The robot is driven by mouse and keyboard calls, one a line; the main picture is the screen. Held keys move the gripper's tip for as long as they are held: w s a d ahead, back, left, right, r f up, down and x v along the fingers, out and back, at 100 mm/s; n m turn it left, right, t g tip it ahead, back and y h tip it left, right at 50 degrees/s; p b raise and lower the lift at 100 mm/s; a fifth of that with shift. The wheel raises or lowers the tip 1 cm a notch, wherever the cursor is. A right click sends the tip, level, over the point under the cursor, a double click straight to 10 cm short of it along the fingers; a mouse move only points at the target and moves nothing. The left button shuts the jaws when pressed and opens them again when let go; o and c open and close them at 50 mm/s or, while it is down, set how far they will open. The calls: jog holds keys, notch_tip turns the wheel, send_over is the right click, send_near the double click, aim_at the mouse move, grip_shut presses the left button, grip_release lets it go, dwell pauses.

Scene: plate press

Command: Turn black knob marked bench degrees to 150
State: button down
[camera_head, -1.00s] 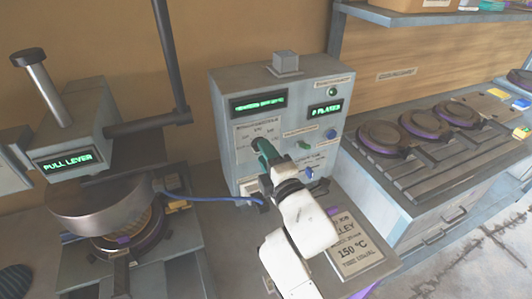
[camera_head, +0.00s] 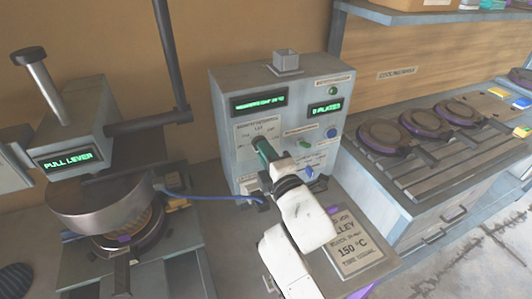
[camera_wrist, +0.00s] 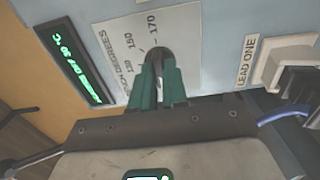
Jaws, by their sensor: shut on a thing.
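The black knob (camera_wrist: 157,56) sits on a pale dial plate (camera_wrist: 118,50) lettered with degrees, with 130, 150 and 170 marks around it. My gripper (camera_wrist: 158,75) has its green fingers closed around the knob, hiding most of it and its pointer. In the head view my gripper (camera_head: 262,148) reaches the front of the grey control box (camera_head: 233,150), at the dial plate. A green-lit display (camera_head: 260,104) sits above the dial; it also shows in the wrist view (camera_wrist: 72,62), its text too small to read surely.
A card (camera_head: 355,245) reading 150 °C lies below. A press (camera_head: 100,205) stands left, a bench with round plates (camera_head: 425,123) right. A blue cable (camera_head: 215,198) runs to the box.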

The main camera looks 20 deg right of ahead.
jog(key=shift+m, duration=0.4)
jog(key=m+b, duration=0.5)
jog(key=m, duration=0.8)
jog(key=m+b, duration=0.5)
jog(key=m, duration=0.7)
jog(key=shift+f+m, duration=0.2)
jog(key=shift+m, duration=0.2)
jog(key=c, duration=1.1)
grip_release()
jog(key=shift+r, duration=0.15)
jog(key=shift+c, duration=0.2)
jog(key=shift+s, duration=0.15)
